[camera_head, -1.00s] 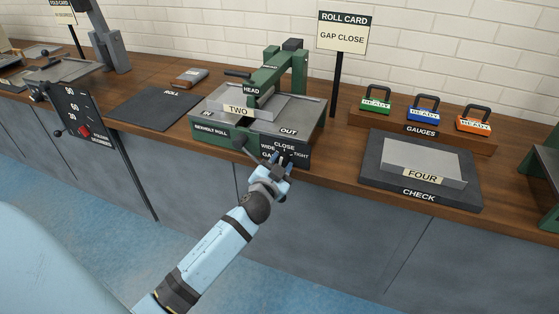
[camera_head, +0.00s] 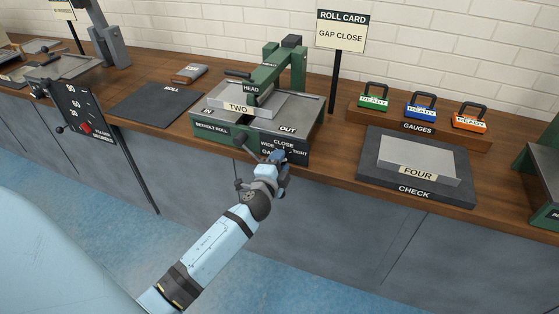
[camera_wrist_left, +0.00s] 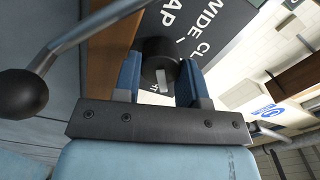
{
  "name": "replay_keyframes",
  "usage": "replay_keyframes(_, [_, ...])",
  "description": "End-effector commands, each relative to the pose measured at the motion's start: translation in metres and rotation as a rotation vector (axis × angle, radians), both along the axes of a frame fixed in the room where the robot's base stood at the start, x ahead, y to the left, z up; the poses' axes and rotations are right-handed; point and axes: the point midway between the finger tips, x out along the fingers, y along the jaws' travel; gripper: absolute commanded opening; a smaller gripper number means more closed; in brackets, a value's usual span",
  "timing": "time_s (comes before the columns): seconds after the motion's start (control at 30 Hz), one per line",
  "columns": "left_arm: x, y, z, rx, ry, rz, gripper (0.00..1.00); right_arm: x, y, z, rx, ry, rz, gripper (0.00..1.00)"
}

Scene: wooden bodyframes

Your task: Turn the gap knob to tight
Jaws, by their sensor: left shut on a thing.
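The gap knob (camera_wrist_left: 160,62) is a dark round knob on the front of the green bead roll machine (camera_head: 222,134). Its black label plate (camera_wrist_left: 205,25) reads WIDE, CLOSE and TIGHT around it. In the wrist view my left gripper (camera_wrist_left: 160,82) is shut on the knob, one blue finger on each side. A pale mark shows on the knob's face. In the head view my left gripper (camera_head: 277,158) covers the knob, so its setting cannot be read there. My right gripper is not in view.
A crank handle with a dark ball (camera_wrist_left: 22,94) stands close beside my left gripper. The roll card (camera_head: 341,32) reads GAP CLOSE. A plate marked TWO (camera_head: 262,104) lies on the machine. Gauges (camera_head: 421,108) and the CHECK block (camera_head: 375,180) stand to the right.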

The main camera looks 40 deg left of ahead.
Motion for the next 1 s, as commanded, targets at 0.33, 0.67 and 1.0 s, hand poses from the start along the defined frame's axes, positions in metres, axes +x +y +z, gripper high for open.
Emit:
replay_keyframes(0.33, [-0.0001,-0.0004,-0.0004,0.067,0.016,-0.001,0.15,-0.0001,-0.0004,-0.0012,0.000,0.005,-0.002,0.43])
replay_keyframes(0.67, [-0.0001,-0.0003,-0.0006,0.070,0.017,-0.001,0.15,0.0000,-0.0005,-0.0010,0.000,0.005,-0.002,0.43])
replay_keyframes(1.0, [-0.0001,-0.0002,-0.0004,0.068,0.016,0.000,0.64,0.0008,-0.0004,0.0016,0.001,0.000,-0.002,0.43])
